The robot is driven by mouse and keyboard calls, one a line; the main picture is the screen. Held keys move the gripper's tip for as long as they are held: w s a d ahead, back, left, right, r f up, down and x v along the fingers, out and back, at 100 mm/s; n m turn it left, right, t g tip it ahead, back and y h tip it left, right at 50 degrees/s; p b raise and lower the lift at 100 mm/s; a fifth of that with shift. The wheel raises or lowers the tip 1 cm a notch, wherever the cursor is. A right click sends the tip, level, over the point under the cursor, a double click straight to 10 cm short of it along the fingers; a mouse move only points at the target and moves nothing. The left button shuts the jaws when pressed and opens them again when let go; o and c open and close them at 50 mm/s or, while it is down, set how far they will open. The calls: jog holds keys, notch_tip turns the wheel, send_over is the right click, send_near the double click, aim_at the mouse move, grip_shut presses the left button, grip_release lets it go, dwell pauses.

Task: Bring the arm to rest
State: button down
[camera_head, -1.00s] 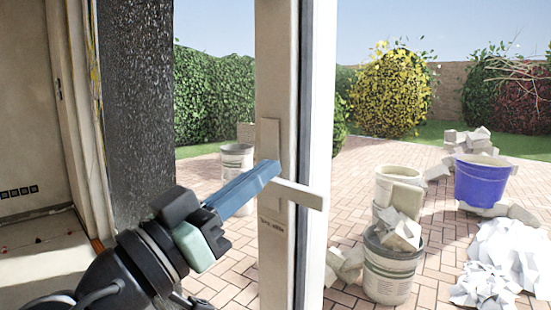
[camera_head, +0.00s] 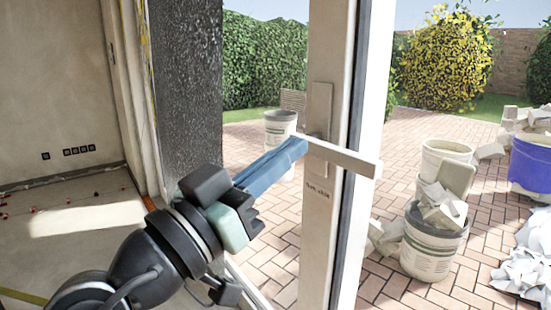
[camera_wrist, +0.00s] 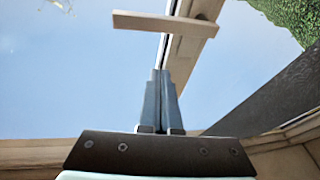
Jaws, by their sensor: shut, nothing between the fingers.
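My gripper (camera_head: 298,146) is in the middle of the head view, its blue fingers pointing up and right, shut and empty. Its tips show close to the door handle (camera_head: 345,158) on the pale door frame; I cannot tell whether they touch it. In the wrist view my gripper (camera_wrist: 160,75) points up, fingers together, and the handle (camera_wrist: 165,24) lies beyond the tips with a gap in the picture. My arm reaches in from the lower left of the head view.
The door frame (camera_head: 318,240) stands upright just beside my gripper. Outside are buckets of rubble (camera_head: 432,250), a blue tub (camera_head: 530,168) and white debris (camera_head: 525,255) on brick paving. The room floor (camera_head: 80,240) at left looks mostly clear.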

jog(key=s+r+n+t+y, duration=0.8)
jog(key=s+r+t+y, duration=0.4)
jog(key=r+y, duration=0.25)
notch_tip(320, 180, up, 36)
jog(key=w+a+p, duration=0.1)
jog(key=p, duration=3.6)
